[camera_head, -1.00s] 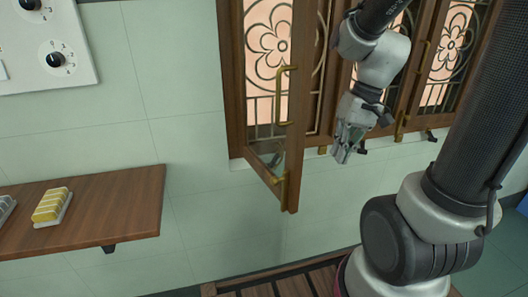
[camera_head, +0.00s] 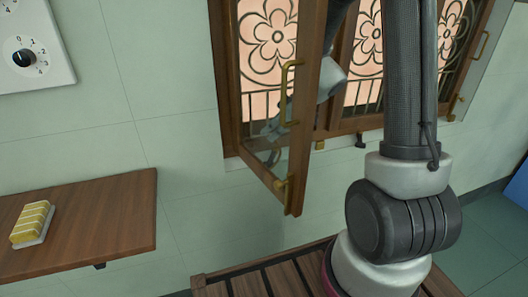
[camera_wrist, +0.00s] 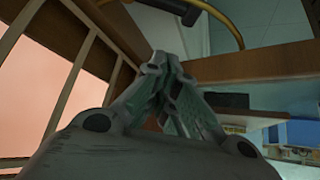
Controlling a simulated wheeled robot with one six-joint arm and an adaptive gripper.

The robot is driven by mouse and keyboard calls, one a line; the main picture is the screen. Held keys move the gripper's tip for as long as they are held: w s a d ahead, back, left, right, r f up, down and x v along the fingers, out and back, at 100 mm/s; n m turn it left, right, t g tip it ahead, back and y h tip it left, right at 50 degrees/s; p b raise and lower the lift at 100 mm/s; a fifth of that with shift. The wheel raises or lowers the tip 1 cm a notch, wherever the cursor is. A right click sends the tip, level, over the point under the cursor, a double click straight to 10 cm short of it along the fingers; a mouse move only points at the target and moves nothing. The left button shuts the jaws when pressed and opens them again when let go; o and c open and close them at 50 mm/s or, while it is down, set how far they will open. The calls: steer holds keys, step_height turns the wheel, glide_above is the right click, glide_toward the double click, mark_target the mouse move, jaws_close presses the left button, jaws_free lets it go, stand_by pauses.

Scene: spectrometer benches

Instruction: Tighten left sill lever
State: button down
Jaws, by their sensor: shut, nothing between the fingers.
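The left window sash (camera_head: 302,120) stands open into the room, with a tall brass handle (camera_head: 286,95) on its edge. A small brass lever-like fitting (camera_head: 284,187) sits at the sash's bottom corner. Another small brass fitting (camera_head: 320,145) is on the sill just right of the sash; I cannot tell which is the left sill lever. My gripper (camera_head: 270,130) is behind the open sash, seen dimly through its glass, apart from both fittings as far as I can see. In the wrist view my gripper (camera_wrist: 167,68) is shut and empty, with a brass handle (camera_wrist: 228,18) beyond it.
A dark fitting (camera_head: 360,141) and another brass one (camera_head: 456,100) lie along the sill to the right. A wooden shelf (camera_head: 110,215) holds a yellow striped block (camera_head: 33,222). A slatted wooden bench (camera_head: 255,283) stands below.

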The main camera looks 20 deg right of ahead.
steer(key=x, duration=0.9)
steer(key=shift+a+f, duration=0.1)
steer(key=shift+f, duration=0.4)
steer(key=shift+s+d+r, duration=0.1)
steer(key=shift+s+d, duration=0.4)
steer(key=shift+d, duration=0.25)
steer(key=shift+s+d, duration=0.5)
steer(key=shift+d, duration=0.25)
steer(key=shift+d, duration=0.1)
